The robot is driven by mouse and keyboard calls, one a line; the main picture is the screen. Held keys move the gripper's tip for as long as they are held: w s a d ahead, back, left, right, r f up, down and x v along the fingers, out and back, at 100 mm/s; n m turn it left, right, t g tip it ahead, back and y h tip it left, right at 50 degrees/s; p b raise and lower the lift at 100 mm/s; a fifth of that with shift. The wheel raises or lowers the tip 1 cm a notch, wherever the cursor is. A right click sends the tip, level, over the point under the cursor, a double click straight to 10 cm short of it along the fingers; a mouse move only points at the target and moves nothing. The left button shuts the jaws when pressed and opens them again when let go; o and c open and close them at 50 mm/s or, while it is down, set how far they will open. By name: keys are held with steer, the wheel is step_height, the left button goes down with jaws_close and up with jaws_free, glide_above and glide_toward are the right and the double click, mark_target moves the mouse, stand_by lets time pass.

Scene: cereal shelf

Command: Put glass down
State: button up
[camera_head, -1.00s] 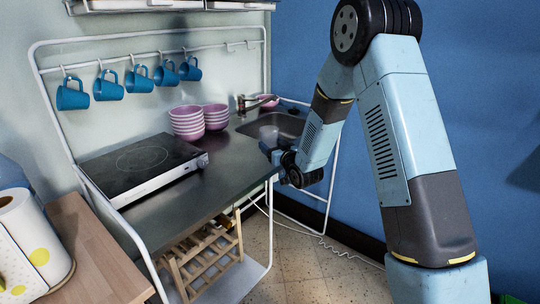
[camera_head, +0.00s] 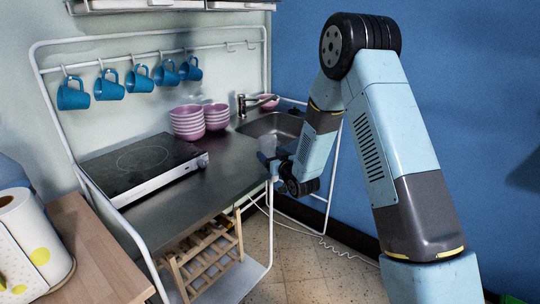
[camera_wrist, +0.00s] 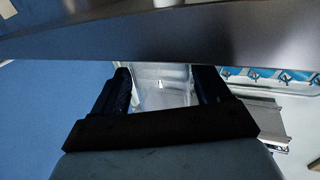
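A clear glass (camera_head: 267,146) is at the right end of the metal counter, in front of the sink. My gripper (camera_head: 272,157) reaches it from the right, low over the counter's edge. In the wrist view the glass (camera_wrist: 162,86) sits between the two dark fingers of my gripper (camera_wrist: 163,92), which look closed on its sides. The glass looks close to upright in the head view. I cannot tell whether its base touches the counter (camera_head: 222,180). My fingers partly hide its lower part.
Stacked pink bowls (camera_head: 188,123) stand behind the counter's middle, left of the sink (camera_head: 272,124). A black hotplate (camera_head: 142,165) takes the left. Several blue mugs (camera_head: 138,79) hang above. The counter's front middle is clear. A wooden rack (camera_head: 205,262) stands below.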

steer(key=shift+o, duration=1.4)
steer(key=shift+r, duration=0.15)
steer(key=v, duration=1.2)
steer(key=s+d+r+m+g+h, duration=0.2)
steer(key=s+d+r+h, duration=0.2)
steer(key=d+r, duration=0.3)
steer(key=s+d+r+m+g+h, duration=0.1)
steer(key=s+d+r+g+h, duration=0.2)
steer(key=d+r, duration=0.45)
steer(key=s+d+r+m+g, duration=0.1)
steer(key=s+r, duration=0.2)
steer(key=s, duration=0.6)
steer(key=s+d+r+m+g+h, duration=0.1)
steer(key=s+r+g, duration=0.1)
steer(key=s, duration=0.7)
steer(key=s+d+r+m+g+h, duration=0.1)
steer(key=s+r+g, duration=0.1)
steer(key=s, duration=0.7)
steer(key=shift+s+d+r, duration=0.15)
steer(key=shift+d+r, duration=0.25)
steer(key=shift+r, duration=0.4)
